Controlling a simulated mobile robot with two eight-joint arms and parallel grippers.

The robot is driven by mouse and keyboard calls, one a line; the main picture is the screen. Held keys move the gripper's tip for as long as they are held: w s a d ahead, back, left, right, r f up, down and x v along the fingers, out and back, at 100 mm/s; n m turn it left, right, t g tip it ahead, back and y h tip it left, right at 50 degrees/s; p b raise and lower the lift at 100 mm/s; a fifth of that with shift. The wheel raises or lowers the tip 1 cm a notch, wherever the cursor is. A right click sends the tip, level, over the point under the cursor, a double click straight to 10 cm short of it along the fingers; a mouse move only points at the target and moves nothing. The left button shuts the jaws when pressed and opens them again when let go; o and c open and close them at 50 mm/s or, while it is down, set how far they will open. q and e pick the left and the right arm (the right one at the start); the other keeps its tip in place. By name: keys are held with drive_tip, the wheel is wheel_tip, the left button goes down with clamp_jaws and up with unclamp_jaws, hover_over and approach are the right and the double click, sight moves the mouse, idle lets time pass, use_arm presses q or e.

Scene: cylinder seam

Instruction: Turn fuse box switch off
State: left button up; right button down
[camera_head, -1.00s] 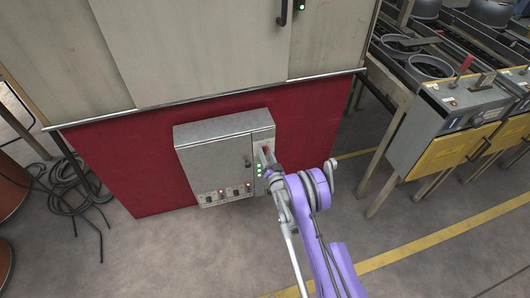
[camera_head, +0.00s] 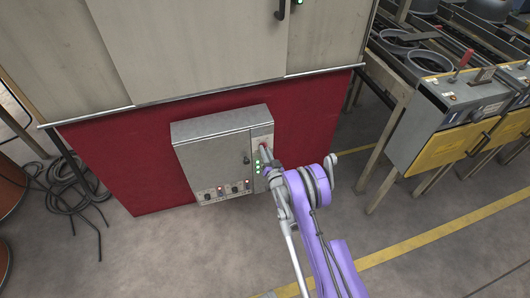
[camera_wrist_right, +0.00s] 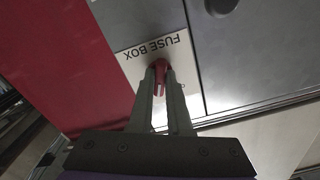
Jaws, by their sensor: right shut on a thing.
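The grey fuse box (camera_head: 212,158) is mounted on the red panel, with small lights and knobs along its lower front. Its "FUSE BOX" label (camera_wrist_right: 152,46) shows upside down in the wrist view. The red switch handle (camera_wrist_right: 160,68) is on the plate beside that label. My right gripper (camera_wrist_right: 161,80) is shut on this handle, with one finger on each side of it. In the head view my right gripper (camera_head: 267,161) is at the right side of the box, and the handle is mostly hidden there. My left gripper is not in view.
A large beige cabinet (camera_head: 190,45) stands above the red panel (camera_head: 110,165). Dark cables (camera_head: 75,190) lie on the floor at left. A grey and yellow machine (camera_head: 440,130) stands at right. The floor in front of the box is open.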

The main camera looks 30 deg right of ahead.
drive_tip(key=shift+w+n+b, duration=0.1)
drive_tip(key=shift+n+b, duration=3.4)
drive_tip(key=shift+n, duration=1.9)
drive_tip(key=shift+r, duration=0.1)
drive_tip(key=c, duration=0.9)
unclamp_jaws()
drive_tip(key=shift+o, duration=0.2)
